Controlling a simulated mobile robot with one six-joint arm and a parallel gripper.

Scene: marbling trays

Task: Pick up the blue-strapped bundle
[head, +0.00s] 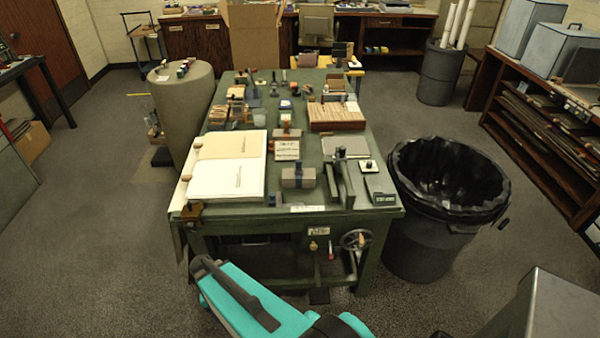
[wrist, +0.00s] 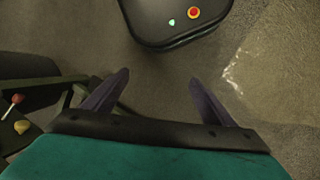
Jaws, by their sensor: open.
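A small grey block-like bundle (head: 298,177) with a bluish band around its middle lies near the front edge of the green table, right of the open book. It looks like the blue-strapped bundle, though it is small in the picture. Behind it lies a pale stack (head: 287,151), also with a darker band, whose colour I cannot tell clearly. My gripper (wrist: 160,98) is open and empty in the wrist view, with its two dark fingers apart over bare floor. In the head view my teal arm is low in front of the table, well away from the bundle. The wrist view shows no bundle.
The green table (head: 310,208) is crowded. An open book (head: 228,176) lies left of the bundle and a dark press-like tool (head: 342,180) stands right. A lined trash bin (head: 440,235) stands right of the table. A handwheel (head: 356,240) sits on the table's front.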

